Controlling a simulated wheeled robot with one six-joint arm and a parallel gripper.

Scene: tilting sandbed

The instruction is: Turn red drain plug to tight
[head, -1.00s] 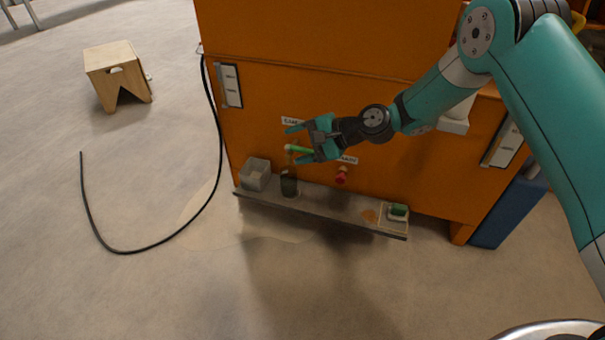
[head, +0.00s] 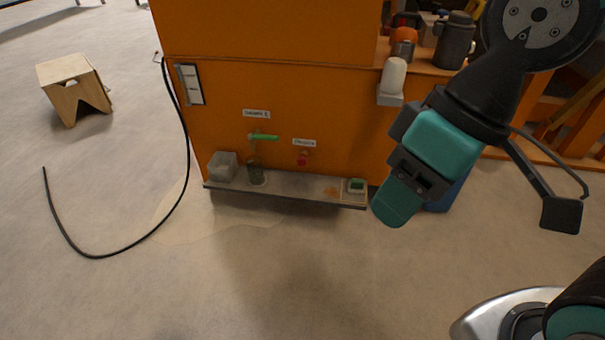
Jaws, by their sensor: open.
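The red drain plug (head: 303,158) sits low on the front of the orange sandbed cabinet (head: 340,110), below a small white label (head: 304,142). It is small here, and its turn position cannot be told. A green-handled tap (head: 263,137) is to its left, under another label. My gripper (head: 395,205) is open and empty, well to the right of the plug and nearer the camera, apart from the cabinet. Its teal fingers point down and left, and one finger partly hides the other. Nothing is in front of the plug.
A narrow ledge (head: 290,191) under the plug holds a grey box (head: 223,165), a dark glass jar (head: 256,175) and a green-and-white item (head: 357,186). A white bottle (head: 394,76) is on the cabinet's right side. A black hose (head: 150,232) lies on the left floor.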

